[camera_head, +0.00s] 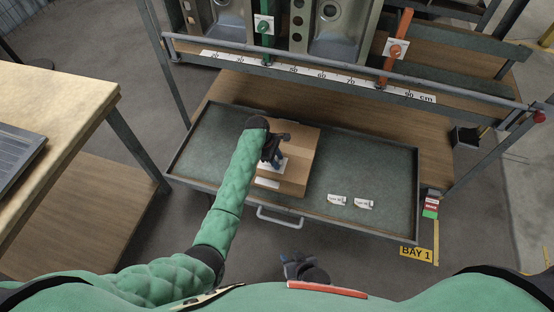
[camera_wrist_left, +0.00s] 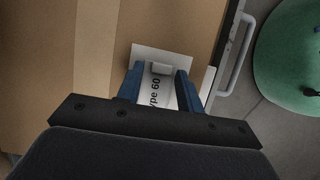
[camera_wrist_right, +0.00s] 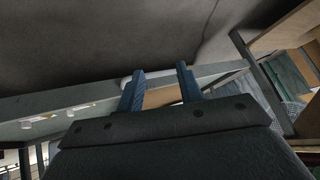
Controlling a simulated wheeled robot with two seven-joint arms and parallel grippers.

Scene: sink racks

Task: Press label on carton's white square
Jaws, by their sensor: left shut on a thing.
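The brown carton (camera_head: 303,165) lies in the grey-green drawer. Its white square (camera_wrist_left: 180,57) shows in the left wrist view, partly covered by a label (camera_wrist_left: 157,93) reading "ype 60" with a small raised tab (camera_wrist_left: 161,68). My left gripper (camera_head: 272,158) is over the square; in its wrist view its blue fingers (camera_wrist_left: 160,75) are shut on the label. The label lies over the square, but I cannot tell whether it touches it. My right gripper (camera_wrist_right: 160,78) is open and empty, in front of the drawer, low in the head view (camera_head: 294,264).
Two more labels (camera_head: 337,200) (camera_head: 363,204) lie in the drawer (camera_head: 390,165) right of the carton. The drawer has a front handle (camera_head: 279,217). A rail with a centimetre scale (camera_head: 320,75) runs behind it. A wooden table (camera_head: 50,90) stands at left.

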